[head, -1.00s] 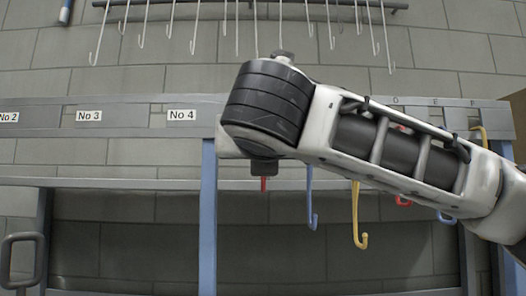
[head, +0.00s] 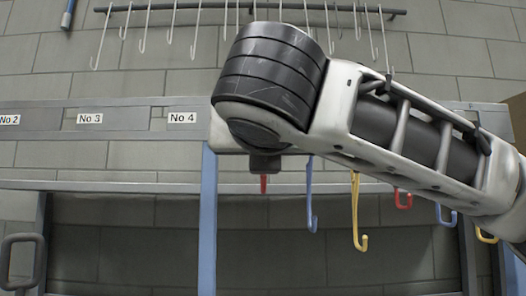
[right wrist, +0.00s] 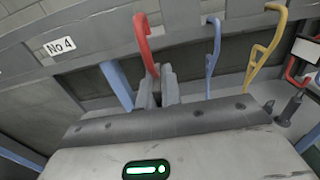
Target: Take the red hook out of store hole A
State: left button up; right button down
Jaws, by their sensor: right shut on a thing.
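The red hook (right wrist: 144,42) shows in the right wrist view, its lower part between the fingers of my right gripper (right wrist: 158,88). The gripper is shut on it. In the head view my right arm covers most of the hook; only a short red tip (head: 264,184) shows below the dark end of the right gripper (head: 264,163). Store hole A and its label are hidden behind my arm, so I cannot tell whether the hook is still in the hole. My left gripper is not in view.
A blue hook (head: 310,200) and a yellow hook (head: 356,215) hang just right of the gripper. A red hook (head: 403,200), a blue one (head: 446,218) and a yellow one (head: 486,237) hang further right. A blue post (head: 207,225) stands close on the left.

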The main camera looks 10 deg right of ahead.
jog(key=s+a, duration=0.1)
jog(key=s, duration=0.6)
jog(key=shift+a+r+b, duration=0.15)
jog(key=shift+a+b, duration=0.1)
jog(key=shift+b, duration=0.15)
